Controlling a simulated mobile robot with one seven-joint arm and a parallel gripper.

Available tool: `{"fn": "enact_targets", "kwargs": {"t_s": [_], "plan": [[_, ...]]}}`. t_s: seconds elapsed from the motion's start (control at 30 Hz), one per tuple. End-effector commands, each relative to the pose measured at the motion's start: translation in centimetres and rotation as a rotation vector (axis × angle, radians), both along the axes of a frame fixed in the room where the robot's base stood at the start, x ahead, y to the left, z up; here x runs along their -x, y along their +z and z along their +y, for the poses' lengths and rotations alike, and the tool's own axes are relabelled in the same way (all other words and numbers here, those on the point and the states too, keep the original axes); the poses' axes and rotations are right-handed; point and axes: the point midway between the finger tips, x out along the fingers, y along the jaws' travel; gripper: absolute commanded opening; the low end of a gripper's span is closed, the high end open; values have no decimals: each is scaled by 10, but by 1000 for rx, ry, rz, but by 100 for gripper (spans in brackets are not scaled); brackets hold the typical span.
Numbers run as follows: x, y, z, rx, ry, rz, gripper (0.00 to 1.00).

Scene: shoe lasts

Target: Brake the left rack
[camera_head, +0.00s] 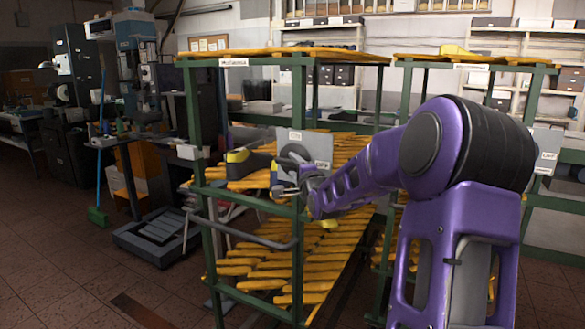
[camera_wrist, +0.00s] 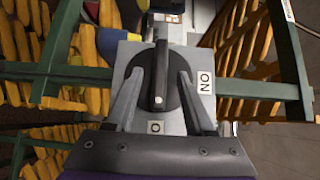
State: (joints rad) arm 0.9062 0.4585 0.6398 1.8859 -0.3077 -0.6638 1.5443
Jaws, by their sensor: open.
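The left rack (camera_head: 206,225) has a green frame and holds yellow lasts. A grey brake plate (camera_head: 320,143) with white labels is mounted on its side. In the wrist view, the plate (camera_wrist: 127,62) carries a dark round disc with a raised bar handle (camera_wrist: 160,75), standing upright in the picture with a pale dot near its lower end. One label at the right reads ON; the lower label is partly hidden. My gripper (camera_head: 303,180) is at the plate. Its open fingers (camera_wrist: 162,73) lie on either side of the handle, with gaps visible; contact cannot be told.
A second green rack (camera_head: 400,88) stands close on the right, with its own plate (camera_head: 548,145) marked OFF. My arm spans the gap in front of the racks. The floor at front left is clear.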

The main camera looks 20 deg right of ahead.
Motion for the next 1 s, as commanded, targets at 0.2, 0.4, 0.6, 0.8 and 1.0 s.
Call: {"fn": "enact_targets", "kwargs": {"t_s": [0.2,0.4,0.6,0.8,1.0], "plan": [[-14,0,-1,0,0,1,54],[-16,0,-2,1,0,1,54],[-15,0,-2,1,0,1,32],[-15,0,-2,1,0,1,0],[-15,0,-2,1,0,1,0]]}}
